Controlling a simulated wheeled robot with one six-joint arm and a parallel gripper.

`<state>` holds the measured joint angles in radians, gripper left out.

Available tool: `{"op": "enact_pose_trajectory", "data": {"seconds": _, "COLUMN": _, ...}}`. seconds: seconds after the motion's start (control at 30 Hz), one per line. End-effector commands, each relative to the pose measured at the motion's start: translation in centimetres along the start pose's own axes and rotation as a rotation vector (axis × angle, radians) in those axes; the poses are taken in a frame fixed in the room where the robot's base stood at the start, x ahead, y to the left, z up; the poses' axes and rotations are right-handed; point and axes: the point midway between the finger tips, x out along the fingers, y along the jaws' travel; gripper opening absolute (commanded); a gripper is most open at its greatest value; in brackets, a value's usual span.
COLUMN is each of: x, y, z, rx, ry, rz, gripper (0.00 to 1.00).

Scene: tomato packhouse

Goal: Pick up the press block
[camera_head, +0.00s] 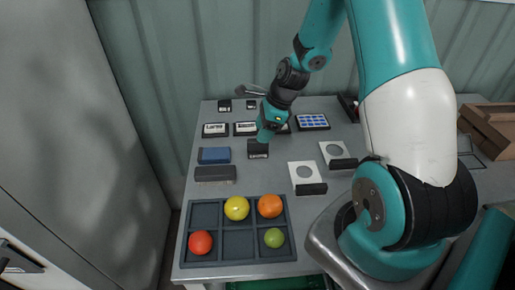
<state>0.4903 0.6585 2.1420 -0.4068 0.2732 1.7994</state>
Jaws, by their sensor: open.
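A small dark block (258,153) lies on the grey table, right of the blue block, and looks like the press block, though the view is too small to be sure. My gripper (264,138) points down just above its far edge. The gripper is open, and nothing shows held in it. Its fingers are small here and partly merge with the block's far side, so I cannot tell whether they touch it.
A blue block (214,155) and a dark brush-like block (215,174) lie to the left. Two white plates with round holes (306,171) (334,150) lie right. A compartment tray (237,268) holding several tomatoes is in front. Label cards (215,130) stand behind.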

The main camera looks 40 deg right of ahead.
Motion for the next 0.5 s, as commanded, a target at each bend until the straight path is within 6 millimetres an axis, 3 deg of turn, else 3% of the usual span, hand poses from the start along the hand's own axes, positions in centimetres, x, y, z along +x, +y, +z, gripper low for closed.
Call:
{"op": "enact_pose_trajectory", "data": {"seconds": 0.23, "x": 3.7, "y": 0.5, "z": 0.0, "rx": 0.000, "ry": 0.002, "rz": 0.005, "gripper": 0.53}}
{"op": "enact_pose_trajectory", "data": {"seconds": 0.5, "x": 4.3, "y": 0.5, "z": 0.0, "rx": 0.000, "ry": 0.001, "rz": 0.002, "gripper": 0.53}}
